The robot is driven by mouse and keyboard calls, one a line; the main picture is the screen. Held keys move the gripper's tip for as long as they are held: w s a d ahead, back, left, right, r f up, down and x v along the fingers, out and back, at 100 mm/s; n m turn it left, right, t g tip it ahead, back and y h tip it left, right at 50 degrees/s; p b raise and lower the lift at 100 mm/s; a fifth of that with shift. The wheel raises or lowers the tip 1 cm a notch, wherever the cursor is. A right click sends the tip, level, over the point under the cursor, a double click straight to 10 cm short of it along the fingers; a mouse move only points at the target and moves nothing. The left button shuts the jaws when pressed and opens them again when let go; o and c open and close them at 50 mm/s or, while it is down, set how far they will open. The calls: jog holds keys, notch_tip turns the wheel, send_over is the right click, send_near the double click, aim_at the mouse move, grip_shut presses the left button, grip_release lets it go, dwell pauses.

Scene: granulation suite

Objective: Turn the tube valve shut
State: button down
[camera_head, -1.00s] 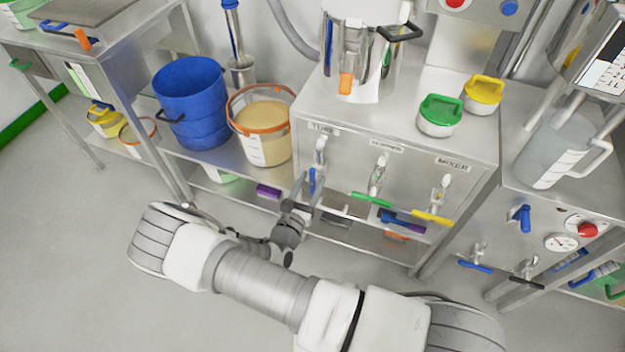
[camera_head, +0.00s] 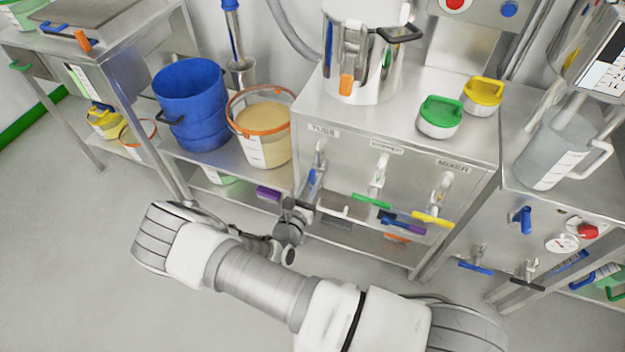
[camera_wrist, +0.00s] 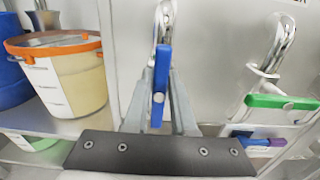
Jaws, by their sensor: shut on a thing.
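The tube valve (camera_head: 319,155) is the leftmost of three taps on the steel cabinet front, under a label reading TUBE. Its blue lever (camera_wrist: 162,72) hangs almost straight down from the pale valve body in the wrist view. It also shows as a small blue strip in the head view (camera_head: 312,178). My gripper (camera_wrist: 162,88) comes from below, with one grey finger on each side of the lever, and is shut on it. The dark gripper base crosses the bottom of the wrist view. The fingers' exact contact faces are partly hidden behind the lever.
Right of it, a tap with a green lever (camera_head: 371,201) and the mixer tap with a yellow lever (camera_head: 432,218) have roughly crosswise levers. An orange-rimmed bucket (camera_head: 262,144) and blue buckets (camera_head: 190,100) stand left on a shelf. The floor at left is clear.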

jog(key=shift+m, duration=0.3)
jog(key=m+p, duration=0.2)
jog(key=shift+s+d+r+m, duration=0.1)
jog(key=shift+d+m, duration=0.05)
jog(key=shift+m, duration=0.25)
jog(key=shift+s+d+f+m+p, duration=0.15)
jog(key=shift+m+p, duration=0.65)
jog(key=shift+m, duration=1.6)
jog(key=shift+w+d+f+m+p, duration=0.1)
jog(key=shift+f+m+p, duration=0.2)
jog(key=shift+m+p, duration=1.35)
jog(key=shift+s+d+f+m, duration=0.1)
jog(key=shift+f+m, duration=0.1)
jog(key=shift+m, duration=2.95)
jog(key=c, duration=0.8)
grip_release()
jog(key=shift+o, duration=0.2)
